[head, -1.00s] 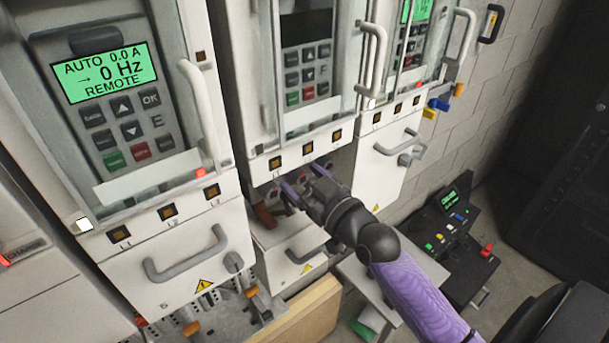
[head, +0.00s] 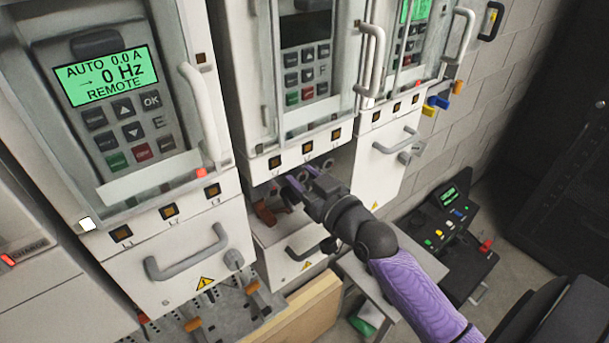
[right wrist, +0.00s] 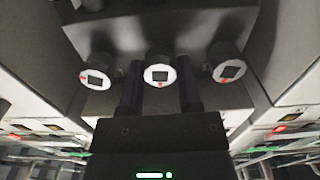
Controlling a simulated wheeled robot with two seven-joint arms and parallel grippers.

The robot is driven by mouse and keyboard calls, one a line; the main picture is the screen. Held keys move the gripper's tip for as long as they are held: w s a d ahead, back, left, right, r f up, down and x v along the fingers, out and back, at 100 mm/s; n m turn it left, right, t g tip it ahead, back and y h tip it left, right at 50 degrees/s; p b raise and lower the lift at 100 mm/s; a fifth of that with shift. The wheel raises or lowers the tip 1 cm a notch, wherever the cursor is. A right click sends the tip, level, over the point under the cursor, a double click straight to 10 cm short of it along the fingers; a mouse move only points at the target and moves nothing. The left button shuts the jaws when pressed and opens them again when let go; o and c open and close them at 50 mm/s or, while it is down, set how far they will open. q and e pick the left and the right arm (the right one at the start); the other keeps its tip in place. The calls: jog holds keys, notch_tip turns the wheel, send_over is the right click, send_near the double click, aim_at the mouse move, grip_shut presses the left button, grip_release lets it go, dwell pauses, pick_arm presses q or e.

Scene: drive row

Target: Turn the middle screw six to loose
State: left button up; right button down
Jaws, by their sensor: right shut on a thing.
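In the right wrist view three round screws with white faces, dark square sockets and small red marks stand in a row: the left screw (right wrist: 96,78), the middle screw (right wrist: 158,74) and the right screw (right wrist: 229,69). My right gripper (right wrist: 160,90) has one dark finger on each side of the middle screw and is shut on it. The middle screw's red mark is near the lower middle of its face. In the head view my right gripper (head: 302,180) reaches into the open bay of the middle drive, and its hand hides most of the screws. My left gripper is not in view.
The left drive (head: 130,200) shows a lit green display, and the middle drive's display (head: 305,28) is dark. Grey handles, such as the left lower handle (head: 185,260), stick out nearby. A wooden board (head: 305,310) and a black control box (head: 448,225) are lower down.

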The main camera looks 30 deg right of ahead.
jog(key=shift+c, duration=1.4)
grip_release()
jog(key=s+b, duration=0.2)
jog(key=s, duration=0.8)
jog(key=shift+d+b, duration=0.3)
jog(key=shift+d, duration=0.1)
